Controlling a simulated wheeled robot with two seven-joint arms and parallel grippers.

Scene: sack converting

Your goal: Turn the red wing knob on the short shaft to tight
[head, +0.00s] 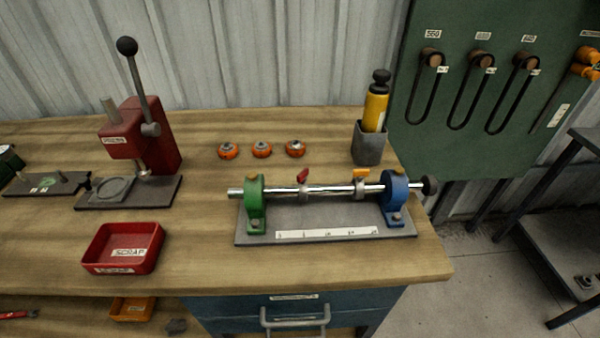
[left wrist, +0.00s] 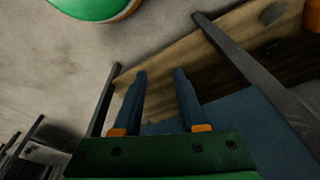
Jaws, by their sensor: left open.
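The red wing knob (head: 302,175) stands tilted on a collar on the steel shaft (head: 330,188), toward its left part, next to the green bearing block (head: 254,202). An orange knob (head: 361,173) sits on another collar farther right, beside the blue bearing block (head: 394,197). The shaft lies across a grey base plate (head: 325,220) with a scale strip. My left gripper (left wrist: 158,73) shows only in the left wrist view, with its two dark fingers apart and nothing between them, away from the shaft. My right gripper is in neither view.
A red press (head: 145,140) with a tall lever and a red scrap tray (head: 122,248) stand to the left. Several orange-rimmed parts (head: 262,149) lie behind the shaft. A grey cup (head: 368,145) holds a yellow bottle. Bench in front of the plate is clear.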

